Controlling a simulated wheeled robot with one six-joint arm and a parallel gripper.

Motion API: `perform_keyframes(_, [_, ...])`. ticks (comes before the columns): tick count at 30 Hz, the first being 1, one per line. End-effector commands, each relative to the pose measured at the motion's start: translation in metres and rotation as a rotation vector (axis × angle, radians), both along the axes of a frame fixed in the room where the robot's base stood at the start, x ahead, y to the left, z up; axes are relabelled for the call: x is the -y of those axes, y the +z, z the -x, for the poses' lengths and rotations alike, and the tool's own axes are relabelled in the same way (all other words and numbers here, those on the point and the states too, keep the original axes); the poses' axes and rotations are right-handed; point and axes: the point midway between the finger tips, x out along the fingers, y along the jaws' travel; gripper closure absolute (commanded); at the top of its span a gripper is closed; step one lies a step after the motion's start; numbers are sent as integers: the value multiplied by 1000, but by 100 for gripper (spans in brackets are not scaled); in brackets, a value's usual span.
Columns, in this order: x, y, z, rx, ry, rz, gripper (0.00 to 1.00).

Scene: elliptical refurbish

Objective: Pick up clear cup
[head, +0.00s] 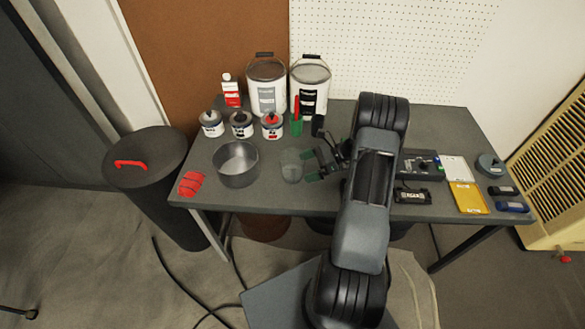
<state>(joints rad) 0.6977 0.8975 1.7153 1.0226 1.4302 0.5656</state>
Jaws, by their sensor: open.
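The clear cup (292,167) stands upright on the grey table (270,202), just right of a metal pot. It is see-through and looks empty. My gripper (311,164) is open, right beside the cup on its right side, with its fingers pointing left toward it. I cannot tell whether a fingertip touches the cup. My arm covers the part of the table behind it.
A metal pot (236,165) stands close left of the cup. Small paint cans (242,126), a green-and-red tool (296,118) and large buckets (267,88) stand behind. A red cloth (192,184) lies at left; a yellow tray (468,198) lies at right.

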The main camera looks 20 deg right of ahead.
Motion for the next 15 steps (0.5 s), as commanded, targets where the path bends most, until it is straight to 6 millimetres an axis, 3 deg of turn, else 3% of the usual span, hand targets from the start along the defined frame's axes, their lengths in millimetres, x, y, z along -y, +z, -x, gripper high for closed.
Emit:
perform_keyframes(7, [-32, -11, -6, -1, 4, -1, 0])
perform_keyframes(15, [-37, -14, -8, 1, 1, 0, 0])
